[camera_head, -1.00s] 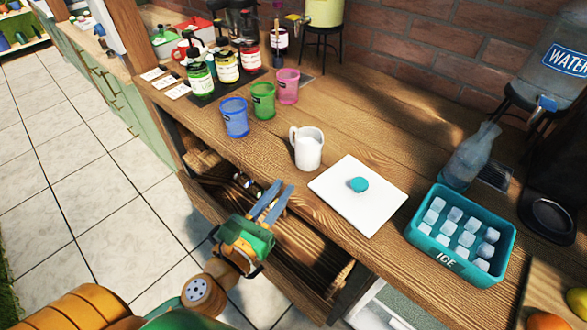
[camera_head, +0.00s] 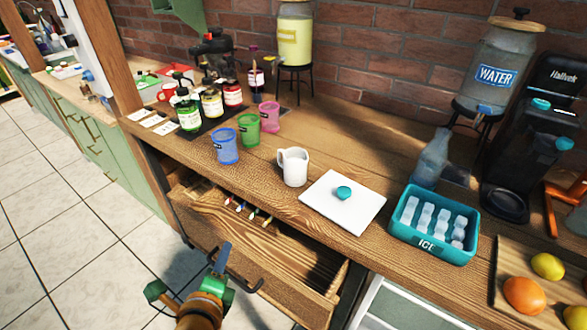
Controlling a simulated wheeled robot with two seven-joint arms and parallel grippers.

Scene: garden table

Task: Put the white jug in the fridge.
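The white jug (camera_head: 294,168) stands upright on the wooden counter, its handle on the left, between the colored cups and a white board. My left gripper (camera_head: 224,256) is low in front of the counter, beside the dark handle of an open drawer and well apart from the jug. Its blue fingers overlap in this view, so I cannot tell if they are open or whether they touch the handle. My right gripper is not in view. A pale panel (camera_head: 398,306) shows under the counter at the bottom; I cannot tell if it is the fridge.
The open wooden drawer (camera_head: 290,255) juts out below the jug. Blue (camera_head: 225,147), green (camera_head: 249,130) and pink (camera_head: 269,117) cups stand left of the jug. The white board (camera_head: 343,215) holds a teal lid-like piece. A teal ice box (camera_head: 433,247) is to the right.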

